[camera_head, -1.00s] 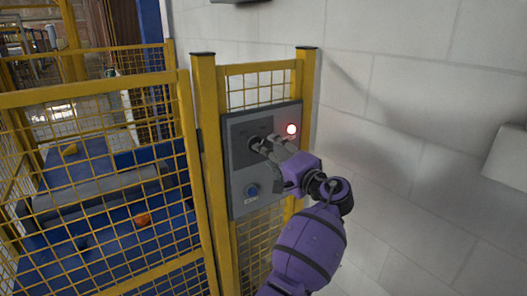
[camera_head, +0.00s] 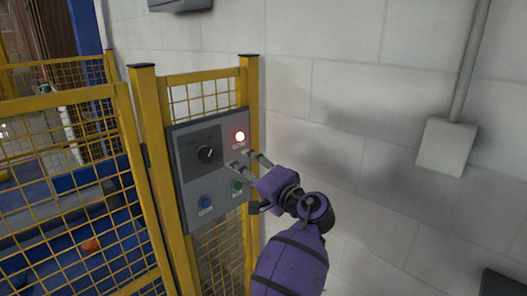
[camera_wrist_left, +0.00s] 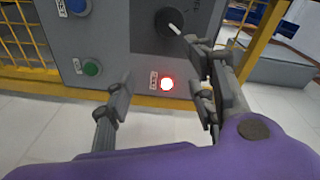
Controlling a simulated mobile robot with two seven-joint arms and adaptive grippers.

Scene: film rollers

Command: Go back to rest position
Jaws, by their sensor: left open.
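The grey control panel (camera_head: 178,172) is mounted on the yellow fence post. It carries a black rotary knob (camera_head: 206,154), a lit red lamp (camera_head: 240,136), a blue button (camera_head: 205,202) and a green button (camera_head: 237,186). My left gripper (camera_head: 241,160), on a purple arm, is open and empty in front of the panel's right side, between the lamp and the green button. In the left wrist view, the open fingers (camera_wrist_left: 160,68) spread on either side of the red lamp (camera_wrist_left: 167,84), with the knob (camera_wrist_left: 170,23) beyond them. My right gripper is not in view.
Yellow mesh fencing (camera_head: 75,190) stands on the left, with blue equipment behind it. A white block wall (camera_head: 345,120) fills the right, with a grey box and conduit (camera_head: 447,145) on it. There is open room between my arm and the wall box.

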